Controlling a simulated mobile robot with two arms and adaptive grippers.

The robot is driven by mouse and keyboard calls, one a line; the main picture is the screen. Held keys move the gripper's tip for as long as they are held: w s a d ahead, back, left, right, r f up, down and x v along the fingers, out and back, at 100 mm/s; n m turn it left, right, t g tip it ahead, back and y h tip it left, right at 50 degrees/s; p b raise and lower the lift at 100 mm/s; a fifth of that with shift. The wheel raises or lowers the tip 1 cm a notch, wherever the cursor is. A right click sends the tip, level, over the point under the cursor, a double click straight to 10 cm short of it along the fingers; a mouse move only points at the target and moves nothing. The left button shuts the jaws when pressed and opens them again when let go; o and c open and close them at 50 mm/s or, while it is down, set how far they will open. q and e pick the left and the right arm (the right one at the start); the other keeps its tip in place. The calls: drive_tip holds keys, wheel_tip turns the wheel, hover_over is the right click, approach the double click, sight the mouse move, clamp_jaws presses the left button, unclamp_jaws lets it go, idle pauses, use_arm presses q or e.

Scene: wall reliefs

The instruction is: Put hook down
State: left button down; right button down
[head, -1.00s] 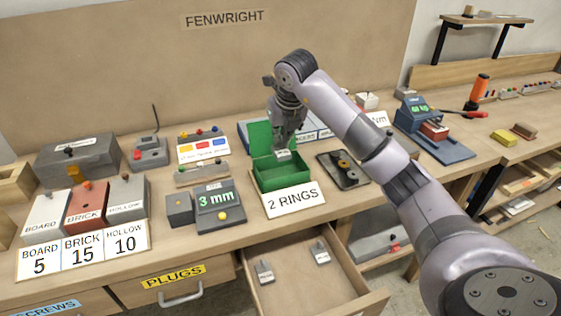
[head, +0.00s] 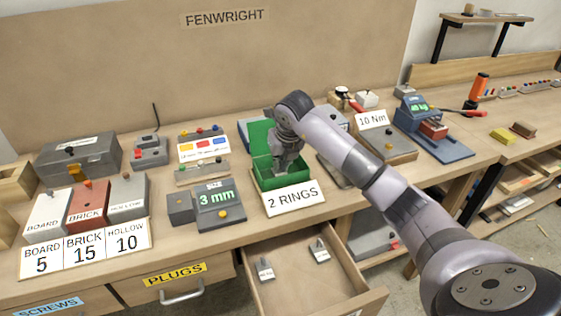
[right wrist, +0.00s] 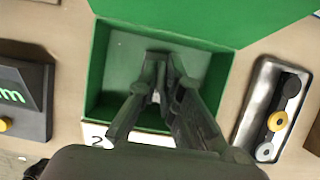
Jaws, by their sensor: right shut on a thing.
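The box's lid (right wrist: 190,18) stands open at the back. My left gripper is not in view.
A "3 mm" gauge (head: 217,210) stands left of the box. A metal tray with rings (right wrist: 266,115) lies right of it, partly hidden by my arm in the head view. Below, an open drawer (head: 300,285) holds small grey pieces. A "10 Nm" block (head: 388,145) is further right.

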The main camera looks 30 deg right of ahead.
drive_tip(key=c, duration=1.8)
unclamp_jaws()
drive_tip(key=shift+o, duration=0.2)
drive_tip(key=shift+s+r, duration=0.1)
drive_tip(key=shift+r, duration=0.4)
drive_tip(key=v, duration=1.1)
drive_tip(key=shift+b, duration=0.35)
drive_tip(key=shift+s+r, duration=0.1)
